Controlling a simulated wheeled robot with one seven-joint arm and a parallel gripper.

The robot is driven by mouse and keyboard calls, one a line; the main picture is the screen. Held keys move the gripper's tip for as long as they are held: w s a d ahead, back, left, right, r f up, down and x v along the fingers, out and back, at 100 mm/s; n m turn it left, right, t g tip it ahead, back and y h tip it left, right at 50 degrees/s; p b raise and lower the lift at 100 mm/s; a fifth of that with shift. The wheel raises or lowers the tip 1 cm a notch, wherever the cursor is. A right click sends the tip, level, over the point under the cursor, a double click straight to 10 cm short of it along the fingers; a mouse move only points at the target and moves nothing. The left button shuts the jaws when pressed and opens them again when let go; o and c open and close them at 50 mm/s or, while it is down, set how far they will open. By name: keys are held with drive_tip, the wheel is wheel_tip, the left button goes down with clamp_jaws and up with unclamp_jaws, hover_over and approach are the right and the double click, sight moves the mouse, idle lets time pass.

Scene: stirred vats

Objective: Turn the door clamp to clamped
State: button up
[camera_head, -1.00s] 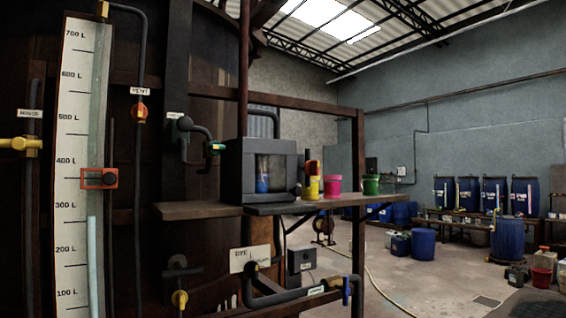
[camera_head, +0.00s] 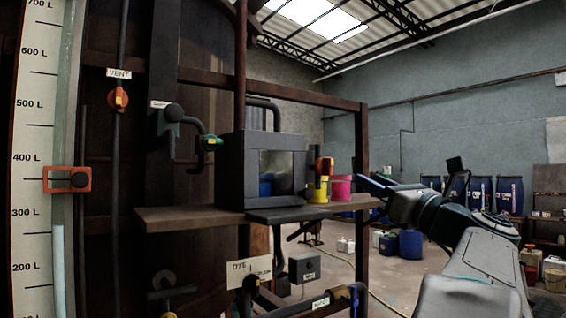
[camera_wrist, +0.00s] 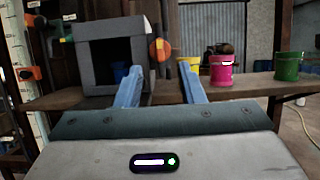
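A grey box (camera_head: 262,170) with a front window stands on a brown shelf in the head view; a blue thing (camera_head: 265,186) shows inside. An orange handle (camera_head: 324,167), which looks like the door clamp, sits at the box's right edge. In the wrist view the box (camera_wrist: 110,52) is upper left and the orange handle (camera_wrist: 159,48) stands roughly upright beside it. My gripper (camera_wrist: 160,76) is open and empty. Its two blue fingers point toward the shelf, with the orange handle beyond and roughly between them. I cannot tell the clamp's exact setting.
A yellow cup (camera_wrist: 189,68), a pink cup (camera_wrist: 221,68) and a green cup (camera_wrist: 287,66) stand right of the box on the shelf (camera_wrist: 245,86). A rusty post (camera_head: 361,140) rises at the shelf's right end. A level gauge (camera_head: 33,160) stands far left.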

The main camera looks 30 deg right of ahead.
sight(332, 161)
drive_tip(key=p+x, duration=0.4)
drive_tip(key=x, duration=0.9)
drive_tip(key=shift+s+p, duration=0.1)
drive_tip(key=shift+p, duration=0.2)
drive_tip(key=shift+w+r, duration=0.1)
drive_tip(key=shift+w, duration=0.25)
clamp_jaws()
